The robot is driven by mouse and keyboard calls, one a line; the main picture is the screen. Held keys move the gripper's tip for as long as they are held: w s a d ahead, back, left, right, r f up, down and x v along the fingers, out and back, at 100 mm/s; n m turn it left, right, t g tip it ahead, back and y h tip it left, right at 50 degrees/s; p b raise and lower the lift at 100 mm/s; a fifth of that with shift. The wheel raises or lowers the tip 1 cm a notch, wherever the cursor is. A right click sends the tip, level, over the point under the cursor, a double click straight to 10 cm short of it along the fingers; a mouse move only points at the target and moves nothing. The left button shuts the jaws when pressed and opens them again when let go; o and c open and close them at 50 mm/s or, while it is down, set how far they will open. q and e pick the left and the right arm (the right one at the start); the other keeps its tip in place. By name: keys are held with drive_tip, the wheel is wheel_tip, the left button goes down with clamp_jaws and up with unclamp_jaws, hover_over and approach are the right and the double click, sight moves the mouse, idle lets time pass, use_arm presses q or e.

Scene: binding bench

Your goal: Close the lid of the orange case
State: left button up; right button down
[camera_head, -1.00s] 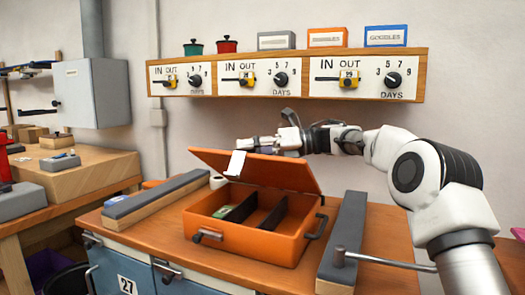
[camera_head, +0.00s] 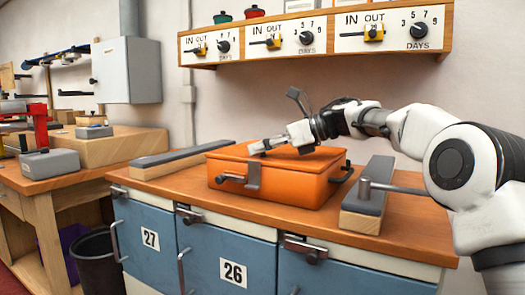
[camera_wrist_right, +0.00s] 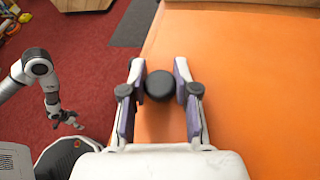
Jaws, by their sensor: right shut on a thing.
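The orange case (camera_head: 283,186) sits on the bench with its lid (camera_head: 290,160) down over the box. A grey latch (camera_head: 253,178) hangs on its front. I cannot tell whether it is fastened. My right gripper (camera_head: 262,146) is low over the lid, near its front edge. In the right wrist view the gripper (camera_wrist_right: 160,78) has a dark round thing (camera_wrist_right: 160,86) between its fingers, above the orange lid (camera_wrist_right: 240,80). The inside of the case is hidden. My left gripper (camera_wrist_right: 70,120) hangs clear of the case, over the floor side, too small to judge.
A padded grey block (camera_head: 180,158) lies left of the case and another (camera_head: 370,190) lies right of it, with a hammer-like tool (camera_head: 395,188) on it. A shelf of dials (camera_head: 310,38) is on the wall behind. A black bin (camera_head: 95,262) stands by the drawers.

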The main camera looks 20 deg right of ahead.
drive_tip(key=shift+f, duration=0.2)
drive_tip(key=c, duration=0.9)
unclamp_jaws()
drive_tip(key=shift+o, duration=0.2)
drive_tip(key=v, duration=1.2)
drive_tip(key=shift+w+r, duration=0.1)
drive_tip(key=shift+r, duration=0.05)
